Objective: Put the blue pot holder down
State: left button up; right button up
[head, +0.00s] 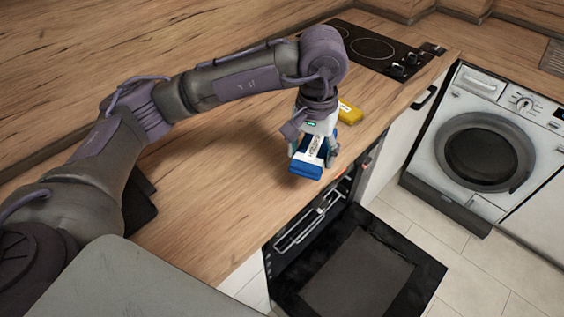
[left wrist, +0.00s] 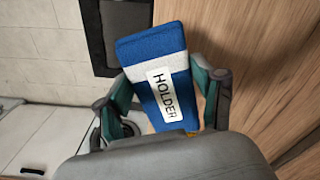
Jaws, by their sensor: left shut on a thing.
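The blue pot holder (head: 306,168) has a white band and a label. In the left wrist view the pot holder (left wrist: 153,48) shows the label "HOLDER". My left gripper (head: 315,155) is shut on it, with a finger on each side; the fingers also show in the left wrist view (left wrist: 169,95). The pot holder is near the front edge of the wooden worktop (head: 215,165), above the open oven. I cannot tell whether it touches the worktop. My right gripper is not in view.
A yellow object (head: 350,112) lies on the worktop just behind my left gripper. A black hob (head: 372,48) is at the far end. The oven door (head: 360,275) hangs open below the front edge. A washing machine (head: 480,145) stands at right. The worktop left of the gripper is clear.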

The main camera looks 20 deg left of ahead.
pick_arm(q)
jog(key=shift+w+d+r+b, duration=0.25)
jog(key=shift+w+d+b, duration=0.1)
jog(key=shift+w+d, duration=0.55)
jog(key=shift+w+r, duration=0.1)
jog(key=shift+w, duration=0.05)
jog(key=p, duration=0.4)
send_over(277, 167)
notch_tip(277, 167, down, 7)
jog(key=shift+r, duration=0.2)
notch_tip(277, 167, down, 4)
jog(key=shift+r+p, duration=0.1)
jog(key=shift+p, duration=0.45)
jog(key=shift+f, duration=0.2)
jog(key=shift+f, duration=0.1)
